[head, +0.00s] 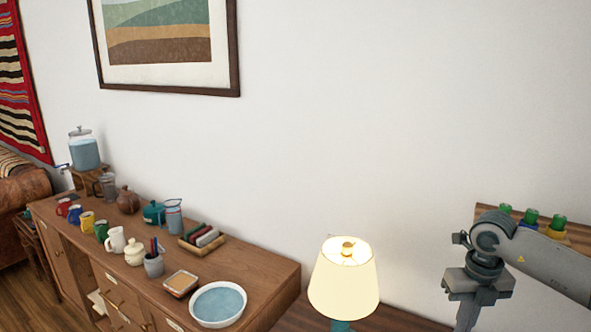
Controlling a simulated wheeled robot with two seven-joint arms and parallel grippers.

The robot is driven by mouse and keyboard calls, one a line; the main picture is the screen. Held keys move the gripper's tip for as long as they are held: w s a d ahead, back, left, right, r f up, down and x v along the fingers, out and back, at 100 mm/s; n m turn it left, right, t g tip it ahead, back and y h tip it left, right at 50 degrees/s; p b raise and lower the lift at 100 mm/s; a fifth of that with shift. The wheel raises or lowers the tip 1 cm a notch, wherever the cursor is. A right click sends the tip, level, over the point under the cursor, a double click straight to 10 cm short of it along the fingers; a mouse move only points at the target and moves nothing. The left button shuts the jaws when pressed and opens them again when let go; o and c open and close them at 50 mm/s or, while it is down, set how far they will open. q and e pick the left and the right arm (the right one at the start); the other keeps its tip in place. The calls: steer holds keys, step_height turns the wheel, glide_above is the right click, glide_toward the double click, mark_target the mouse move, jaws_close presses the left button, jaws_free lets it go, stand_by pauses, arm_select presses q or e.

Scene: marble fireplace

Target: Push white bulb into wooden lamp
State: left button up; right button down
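A lit table lamp (343,285) with a cream shade and a teal base stands on a wooden surface at the lower middle of the head view. I see no wood on its visible parts. A small brass-coloured fitting (348,246) shows through the open top of its shade. I cannot make out a white bulb or a wooden lamp in this view. My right gripper (468,316) points down to the right of the lamp, apart from it. Its fingertips are cut off by the bottom edge, so its opening is hidden. My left gripper is out of view.
A long wooden sideboard (262,262) at the left holds mugs, jars, a pitcher, a tray and a blue-lined bowl (218,305). Several green-topped items (531,217) stand by a wooden board (489,213) behind my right arm. The wall behind is bare beneath a framed picture (168,88).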

steer(key=shift+f, duration=0.25)
steer(key=shift+r, duration=0.1)
stand_by(0.3)
steer(key=shift+r+p, duration=1.15)
steer(key=shift+r, duration=1.8)
